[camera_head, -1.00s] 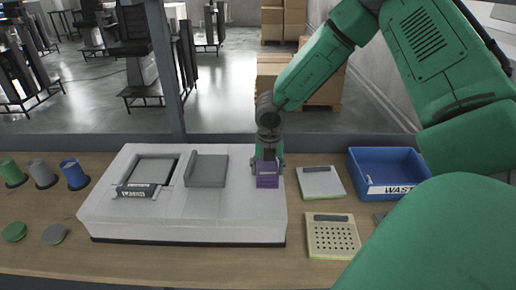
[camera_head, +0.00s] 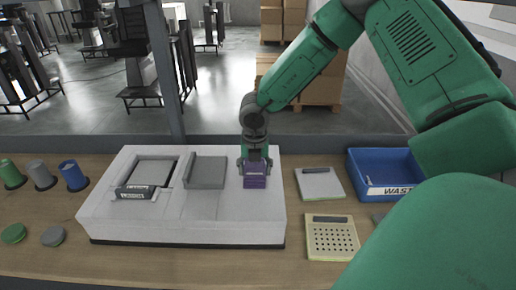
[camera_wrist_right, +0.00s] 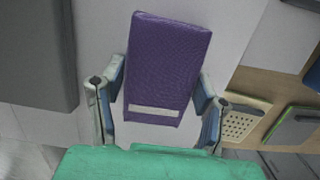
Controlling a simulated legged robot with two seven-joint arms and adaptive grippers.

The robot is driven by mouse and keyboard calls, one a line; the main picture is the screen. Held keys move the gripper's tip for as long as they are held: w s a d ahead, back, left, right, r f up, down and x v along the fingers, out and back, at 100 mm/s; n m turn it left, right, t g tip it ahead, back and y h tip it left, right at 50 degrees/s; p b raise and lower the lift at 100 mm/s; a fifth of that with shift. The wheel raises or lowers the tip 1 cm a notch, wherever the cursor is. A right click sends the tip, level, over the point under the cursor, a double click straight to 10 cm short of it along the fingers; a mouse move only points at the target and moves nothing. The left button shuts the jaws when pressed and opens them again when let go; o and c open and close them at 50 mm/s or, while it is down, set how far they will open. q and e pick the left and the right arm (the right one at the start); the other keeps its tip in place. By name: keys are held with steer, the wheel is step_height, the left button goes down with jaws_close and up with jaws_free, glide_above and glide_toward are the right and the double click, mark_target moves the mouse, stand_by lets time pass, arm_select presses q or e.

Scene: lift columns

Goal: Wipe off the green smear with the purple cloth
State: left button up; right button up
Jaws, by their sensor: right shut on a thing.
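My right gripper (camera_head: 255,166) is shut on the purple cloth (camera_head: 255,182), at the right part of the white raised platform (camera_head: 180,232). The cloth looks like a stiff purple block. In the right wrist view the cloth (camera_wrist_right: 168,62) sits between the two fingers of my right gripper (camera_wrist_right: 160,100), with a pale strip across its lower part. It is on or just above the platform's top; I cannot tell which. No green smear shows in either view; the cloth and gripper may hide it. My left gripper is not in view.
On the platform are a grey raised block (camera_head: 206,172) and a framed grey recess (camera_head: 152,172). To the right are a white pad (camera_head: 320,184), a perforated cream tray (camera_head: 332,238) and a blue waste bin (camera_head: 385,170). Green, grey and blue cylinders (camera_head: 74,175) stand at left.

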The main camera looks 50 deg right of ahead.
mark_target(246, 162)
steer(key=shift+w+a+f, duration=0.15)
steer(key=shift+w+a, duration=0.5)
steer(key=shift+w, duration=0.15)
steer(key=shift+w+a, duration=0.45)
steer(key=shift+a, duration=0.1)
steer(key=shift+w+d, duration=0.85)
steer(key=shift+d, duration=0.15)
steer(key=shift+s+d+p, duration=0.25)
steer(key=shift+d+p, duration=0.05)
steer(key=shift+p, duration=0.05)
steer(key=shift+s+d+f+p, duration=0.1)
steer(key=shift+s+d+p, duration=0.15)
steer(key=shift+s+d, duration=0.3)
steer(key=shift+s+d+p, duration=0.25)
steer(key=shift+s+d, duration=0.1)
steer(key=shift+s, duration=0.35)
steer(key=shift+s+d, duration=0.65)
steer(key=shift+s, duration=0.05)
steer(key=shift+s+d, duration=0.7)
steer(key=shift+d, duration=0.1)
steer(key=shift+w+a, duration=0.85)
steer(key=shift+w, duration=0.2)
steer(key=shift+w+a+r, duration=0.25)
steer(key=shift+w+a, duration=0.25)
steer(key=shift+a, duration=0.1)
steer(key=shift+w+a+f+b, duration=0.15)
steer(key=shift+w+a+b, duration=0.45)
steer(key=shift+w+a, duration=0.7)
